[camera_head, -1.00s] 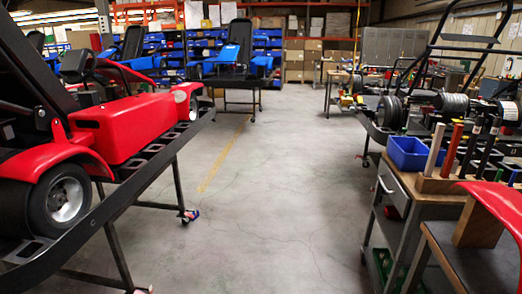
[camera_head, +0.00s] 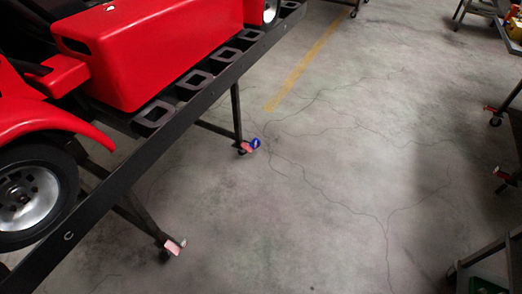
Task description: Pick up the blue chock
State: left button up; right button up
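A small blue thing, which looks like the blue chock (camera_head: 255,143), sits at the caster at the foot of the kart stand's far leg, left of the middle of the head view. It is next to a red-orange part (camera_head: 245,147) at the same caster. It is too small to tell whether it touches the wheel or the floor. Neither of my grippers shows in the head view.
A black kart stand (camera_head: 150,155) carrying a red kart (camera_head: 140,50) fills the left side. A pinkish-red part (camera_head: 175,246) is at its near caster. Carts and stand legs line the right edge. The cracked concrete floor (camera_head: 330,190) between is clear.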

aim_at(259, 141)
jog(key=i+l+u, duration=0.1)
jog(key=i+l, duration=0.25)
jog(key=i, duration=0.3)
jog(key=i+l+u, duration=0.1)
jog(key=i+l, duration=0.35)
jog(key=i, duration=0.2)
jog(key=i+l+u, duration=0.1)
jog(key=i+l, duration=0.35)
jog(key=i, duration=0.15)
